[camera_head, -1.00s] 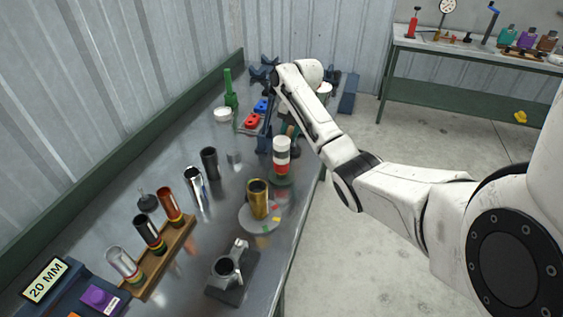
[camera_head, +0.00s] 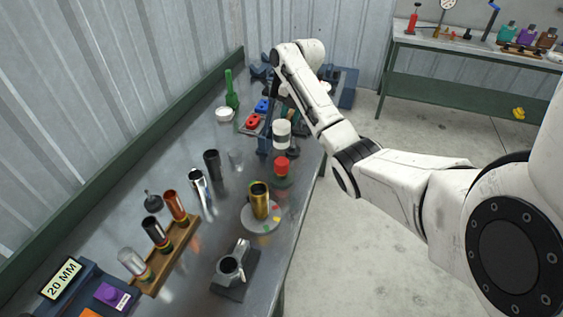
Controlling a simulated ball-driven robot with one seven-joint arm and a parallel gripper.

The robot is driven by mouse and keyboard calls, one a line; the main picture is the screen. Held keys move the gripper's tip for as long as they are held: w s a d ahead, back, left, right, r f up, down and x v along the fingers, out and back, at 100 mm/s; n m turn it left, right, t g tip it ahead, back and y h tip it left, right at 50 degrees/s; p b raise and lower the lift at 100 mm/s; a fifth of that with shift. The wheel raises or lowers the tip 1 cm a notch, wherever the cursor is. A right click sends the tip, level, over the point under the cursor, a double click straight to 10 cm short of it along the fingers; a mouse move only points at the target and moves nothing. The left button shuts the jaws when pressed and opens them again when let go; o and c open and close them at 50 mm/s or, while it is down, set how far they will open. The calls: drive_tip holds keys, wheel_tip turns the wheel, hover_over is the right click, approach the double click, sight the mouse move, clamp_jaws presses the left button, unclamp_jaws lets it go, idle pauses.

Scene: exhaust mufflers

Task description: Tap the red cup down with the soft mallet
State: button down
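The red cup (camera_head: 281,164) stands on a dark green round base at the right edge of the bench. The soft mallet's white head (camera_head: 281,134), with a grey band, is raised just above and behind the cup, with a visible gap between them. My gripper (camera_head: 284,104) is behind and above the mallet head, under my forearm. Its fingers are mostly hidden, but the mallet is held up off the bench at it. The inside of the cup and its seat cannot be made out.
A brass cylinder (camera_head: 259,200) stands on a round grey plate in front of the cup. A wooden rack (camera_head: 166,256) holds several tubes at left. A grey clamp (camera_head: 231,268) is at the front.

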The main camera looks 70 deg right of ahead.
wheel_tip(320, 180, down, 8)
drive_tip(key=b, duration=0.5)
wheel_tip(320, 180, up, 6)
drive_tip(key=p, duration=0.5)
drive_tip(key=shift+r, duration=0.85)
